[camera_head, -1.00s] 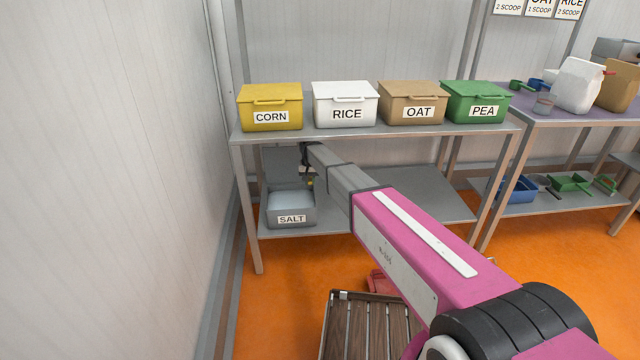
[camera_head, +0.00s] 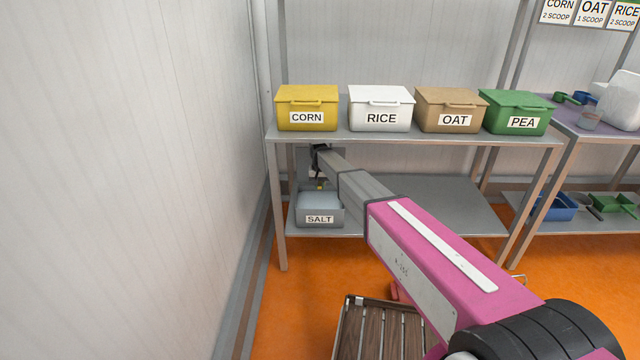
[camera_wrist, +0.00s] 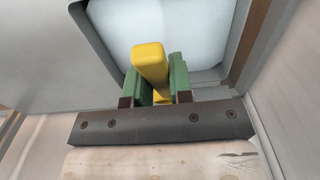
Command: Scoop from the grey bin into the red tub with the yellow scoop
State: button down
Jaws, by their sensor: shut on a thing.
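The grey bin (camera_head: 320,219), labelled SALT, stands on the lower shelf at the left and holds pale white contents. Its inside also shows in the wrist view, where a grey wall (camera_wrist: 238,45) borders the white. My gripper (camera_wrist: 158,80) is shut on the yellow scoop (camera_wrist: 150,62), whose handle shows between the green fingers. The scoop's bowl is hidden. A red thing, possibly the red tub (camera_head: 400,292), shows only partly behind my arm near the floor.
The upper shelf (camera_head: 420,135) is close above my arm and carries yellow, white, brown and green lidded bins. A wall (camera_head: 190,150) stands close at the left. A slatted wooden top (camera_head: 375,330) is at the bottom. The lower shelf right of the bin looks clear.

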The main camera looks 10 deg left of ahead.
notch_tip(320, 180, down, 11)
jog(key=w, duration=0.2)
jog(key=shift+a, duration=0.15)
dwell(0.8)
dwell(1.3)
notch_tip(320, 180, up, 8)
jog(key=s+t, duration=0.1)
jog(key=t, duration=0.2)
jog(key=shift+s+t+y, duration=0.3)
dwell(0.3)
